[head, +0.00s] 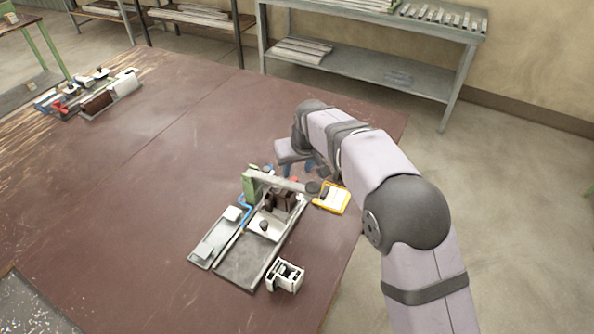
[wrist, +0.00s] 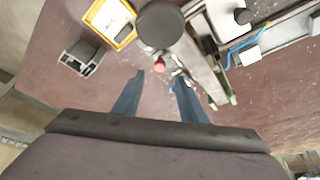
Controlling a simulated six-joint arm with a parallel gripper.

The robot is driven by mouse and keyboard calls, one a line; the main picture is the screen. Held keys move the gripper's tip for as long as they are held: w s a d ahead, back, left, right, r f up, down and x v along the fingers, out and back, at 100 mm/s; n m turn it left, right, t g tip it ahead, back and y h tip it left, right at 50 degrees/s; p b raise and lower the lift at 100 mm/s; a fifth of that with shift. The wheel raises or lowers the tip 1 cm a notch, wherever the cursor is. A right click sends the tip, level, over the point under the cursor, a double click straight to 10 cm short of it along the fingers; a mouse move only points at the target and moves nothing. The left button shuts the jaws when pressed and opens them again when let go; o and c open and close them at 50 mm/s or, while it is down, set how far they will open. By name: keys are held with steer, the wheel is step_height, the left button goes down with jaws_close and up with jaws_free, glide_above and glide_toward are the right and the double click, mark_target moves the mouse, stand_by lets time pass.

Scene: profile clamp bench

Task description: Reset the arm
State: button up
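My gripper (wrist: 159,77) shows two blue fingers held apart, with nothing between them in the wrist view. In the head view my gripper (head: 312,166) hangs just behind the clamp fixture, partly hidden by my arm. The clamp fixture (head: 246,262) is a grey plate with a green upright, a grey bar and dark blocks. In the wrist view the grey bar (wrist: 203,70) runs just ahead and right of the fingers. A red knob (wrist: 160,65) shows just beyond the fingertips; I cannot tell whether they touch it.
A white slotted profile piece (head: 285,276) stands at the fixture's front right. A yellow-framed pad (head: 331,198) lies near the table's right edge. A grey tray (head: 212,240) adjoins the fixture's left. Another fixture (head: 96,102) sits far left. The brown table (head: 150,180) is clear between.

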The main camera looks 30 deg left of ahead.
steer(key=shift+d, duration=0.1)
stand_by(0.3)
steer(key=d+f+m+h, duration=0.2)
steer(key=d+m, duration=0.3)
steer(key=d, duration=2.3)
steer(key=s+d+f+m+h, duration=0.1)
steer(key=s+d+f+m, duration=0.25)
steer(key=s+d, duration=1.15)
steer(key=s+r+g, duration=0.2)
steer(key=s+g, duration=0.1)
steer(key=s, duration=0.4)
steer(key=shift+s+d+r, duration=0.25)
steer(key=shift+s+r, duration=0.05)
steer(key=shift+s, duration=0.05)
